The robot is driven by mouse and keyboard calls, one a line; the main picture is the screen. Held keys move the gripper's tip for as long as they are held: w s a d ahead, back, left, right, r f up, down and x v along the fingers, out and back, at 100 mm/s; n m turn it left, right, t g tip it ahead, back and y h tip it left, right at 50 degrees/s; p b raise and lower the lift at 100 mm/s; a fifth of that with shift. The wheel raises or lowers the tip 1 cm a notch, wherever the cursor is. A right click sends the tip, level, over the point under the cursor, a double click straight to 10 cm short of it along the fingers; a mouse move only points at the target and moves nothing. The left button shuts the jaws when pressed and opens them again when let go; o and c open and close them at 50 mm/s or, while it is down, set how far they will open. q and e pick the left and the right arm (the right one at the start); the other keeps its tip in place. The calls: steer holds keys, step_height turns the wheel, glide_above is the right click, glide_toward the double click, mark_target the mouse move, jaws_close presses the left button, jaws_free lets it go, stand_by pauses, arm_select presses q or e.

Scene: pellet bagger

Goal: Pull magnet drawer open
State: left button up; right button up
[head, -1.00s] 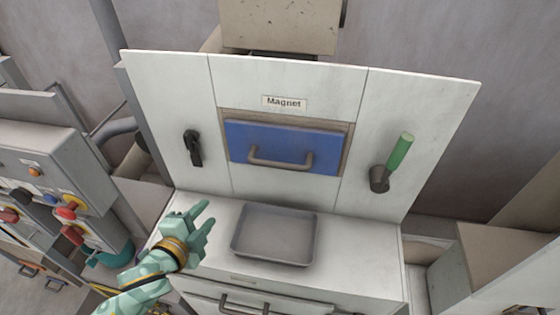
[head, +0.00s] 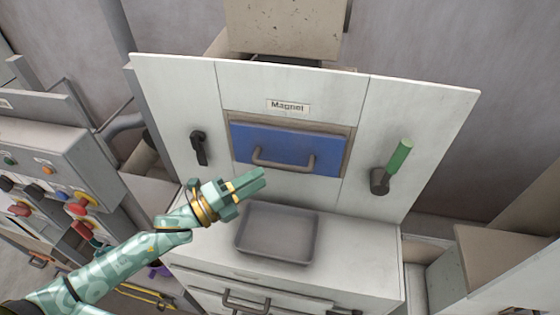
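The magnet drawer (head: 270,143) has a blue front set in a white panel, under a label (head: 288,106) reading "Magnet". Its front looks closed in its frame. A grey-brown bar handle (head: 284,163) runs across the lower part of the drawer front. My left gripper (head: 258,180) is green with a gold band at the wrist. It is below and left of the handle, apart from it, fingers pointing right. The fingers look slightly apart with nothing between them. My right gripper is not in view.
A grey tray (head: 278,234) lies on the white ledge below the drawer. A black knob (head: 199,147) is left of the drawer, and a green-handled lever (head: 390,166) is right of it. A control box with buttons (head: 48,178) stands at the left.

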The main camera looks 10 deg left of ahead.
mark_target(280, 165)
arm_select(q)
steer(key=p+x, duration=0.1)
steer(key=x, duration=0.6)
steer(key=shift+s, duration=0.1)
jaws_close()
